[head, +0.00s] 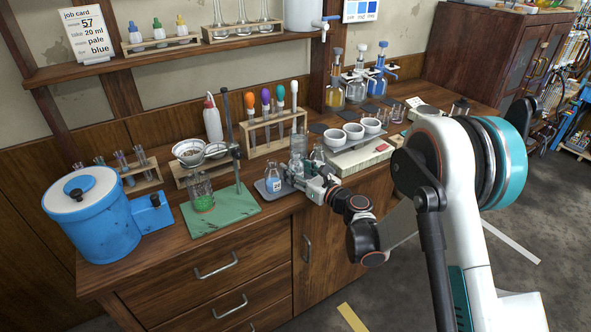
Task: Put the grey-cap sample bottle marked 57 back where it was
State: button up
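A small clear bottle with a blue-and-white label (273,182) stands on a dark pad at the front of the bench. I cannot read a number on it or make out a grey cap. My gripper (298,178) is just right of this bottle, low over the bench edge and pointing left. Clear glassware (297,147) rises behind the fingers, and another clear vessel (317,154) stands just right of it. The fingers are small and partly merge with the glass, so I cannot tell whether they hold anything. The job card (87,34) on the shelf reads 57.
A green board (232,216) with a reflux stand and a jar with green contents lies left. A blue drum (95,225) stands farther left. A rack of colored-top pipettes (262,135) is behind, and white bowls (353,131) are right. Glassware crowds the gripper; the floor in front is open.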

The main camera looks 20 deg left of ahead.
jog(key=shift+r, duration=0.2)
jog(key=shift+s+d+p, duration=0.15)
jog(key=shift+d+p, duration=0.15)
jog(key=v, duration=1.1)
jog(key=shift+d, duration=0.2)
jog(key=shift+s, duration=0.1)
